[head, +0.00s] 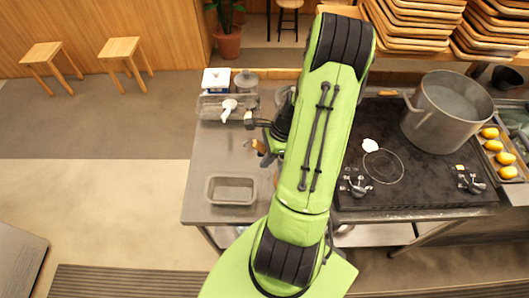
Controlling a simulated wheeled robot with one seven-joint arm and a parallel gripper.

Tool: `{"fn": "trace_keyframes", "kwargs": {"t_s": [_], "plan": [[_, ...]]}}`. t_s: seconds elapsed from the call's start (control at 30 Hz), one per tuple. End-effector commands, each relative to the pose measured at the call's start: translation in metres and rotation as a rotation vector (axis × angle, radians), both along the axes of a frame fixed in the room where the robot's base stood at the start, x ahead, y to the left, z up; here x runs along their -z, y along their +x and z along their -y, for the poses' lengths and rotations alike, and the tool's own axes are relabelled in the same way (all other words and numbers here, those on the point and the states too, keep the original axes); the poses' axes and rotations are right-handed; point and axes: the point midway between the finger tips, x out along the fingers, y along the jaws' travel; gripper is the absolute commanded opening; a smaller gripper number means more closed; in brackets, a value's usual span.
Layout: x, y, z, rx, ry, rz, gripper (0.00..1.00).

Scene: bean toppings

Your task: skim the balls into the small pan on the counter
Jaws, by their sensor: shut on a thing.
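My green arm runs up the middle of the head view, and my gripper (266,147) is low over the counter at its left side. The small rectangular pan (231,204) sits on the counter, below and left of my gripper. A large metal pot (430,126) holds cloudy liquid; I cannot make out balls in it.
The black stove top (425,185) fills the right side, with knobs at its front. A tray of several yellow pieces (495,145) lies right of the pot. Clear containers (213,106) stand at the counter's back left. Stacked wooden trays (410,22) are behind the stove.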

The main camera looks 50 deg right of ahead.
Motion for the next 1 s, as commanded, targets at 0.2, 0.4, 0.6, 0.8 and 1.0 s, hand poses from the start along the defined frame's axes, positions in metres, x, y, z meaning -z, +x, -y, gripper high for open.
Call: {"fn": "trace_keyframes", "kwargs": {"t_s": [0.2, 0.4, 0.6, 0.8, 1.0], "plan": [[0.026, -0.001, 0.001, 0.001, 0.013, 0.009, 0.00], [0.044, -0.001, 0.002, 0.001, 0.024, 0.018, 0.00], [0.058, -0.007, 0.011, -0.001, -0.039, -0.027, 0.00], [0.069, -0.015, 0.021, 0.000, -0.091, -0.067, 0.00], [0.074, -0.024, 0.033, 0.000, -0.126, -0.093, 0.00]]}}
